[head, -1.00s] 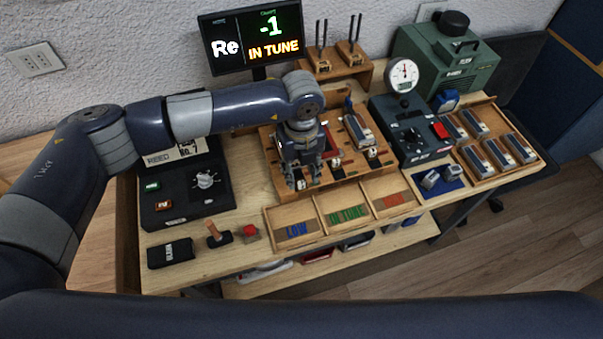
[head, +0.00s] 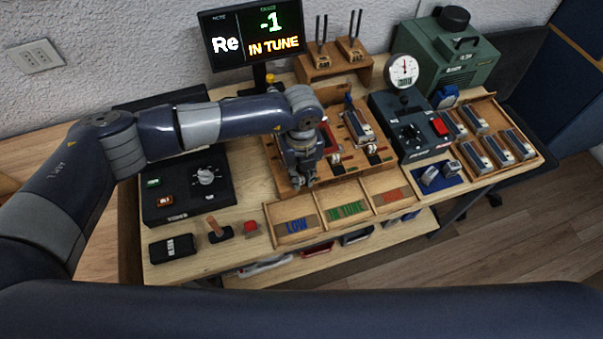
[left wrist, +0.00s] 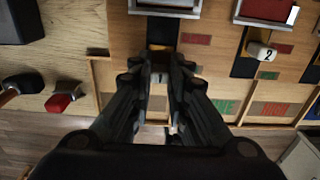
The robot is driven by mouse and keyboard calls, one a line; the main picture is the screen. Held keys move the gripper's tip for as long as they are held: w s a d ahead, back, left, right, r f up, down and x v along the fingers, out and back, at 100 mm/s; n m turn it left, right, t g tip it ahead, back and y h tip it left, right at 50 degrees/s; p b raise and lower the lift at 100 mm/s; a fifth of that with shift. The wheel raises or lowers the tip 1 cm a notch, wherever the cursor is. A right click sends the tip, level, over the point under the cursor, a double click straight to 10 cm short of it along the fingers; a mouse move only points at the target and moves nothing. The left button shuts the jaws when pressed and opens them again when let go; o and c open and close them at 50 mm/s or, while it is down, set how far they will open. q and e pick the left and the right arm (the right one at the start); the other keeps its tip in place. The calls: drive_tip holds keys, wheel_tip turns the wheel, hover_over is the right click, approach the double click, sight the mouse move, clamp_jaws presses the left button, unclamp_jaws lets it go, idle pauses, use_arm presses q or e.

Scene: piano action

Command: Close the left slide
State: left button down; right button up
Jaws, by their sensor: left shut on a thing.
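The wooden board (head: 362,183) carries slides in a row, and its front faces me. My left gripper (head: 302,182) points down at the board's left station, and its jaws are shut on the left slide's knob, which they mostly hide. In the left wrist view my left gripper (left wrist: 160,70) has its fingers close together over a dark track at the left station. The middle slide's knob (head: 335,159) is pale, and it also shows in the left wrist view (left wrist: 262,50), marked 2. The right slide's knob (head: 371,149) is further right. My right gripper is not in view.
The monitor (head: 255,34) shows Re, -1 and IN TUNE. A three-part tray (head: 345,229) lies in front of the board. A black case (head: 190,203), a small red-topped item (head: 251,227) and a dark box (head: 172,249) stand left. A gauge unit (head: 412,130) stands right.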

use_arm(q)
drive_tip(key=w+b, duration=0.2)
drive_tip(key=w, duration=0.1)
drive_tip(key=shift+a+f+b, duration=0.2)
drive_tip(key=shift+a+b, duration=0.1)
drive_tip(key=shift+a, duration=0.1)
drive_tip(key=shift+w+a+r, duration=0.2)
drive_tip(key=shift+w, duration=0.15)
drive_tip(key=shift+r, duration=0.1)
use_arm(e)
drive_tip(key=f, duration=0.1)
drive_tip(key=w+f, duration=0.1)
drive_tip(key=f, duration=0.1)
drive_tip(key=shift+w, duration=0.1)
use_arm(q)
drive_tip(key=c, duration=1.5)
unclamp_jaws()
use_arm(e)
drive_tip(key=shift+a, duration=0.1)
use_arm(q)
wheel_tip(320, 180, up, 12)
drive_tip(key=shift+f, duration=0.1)
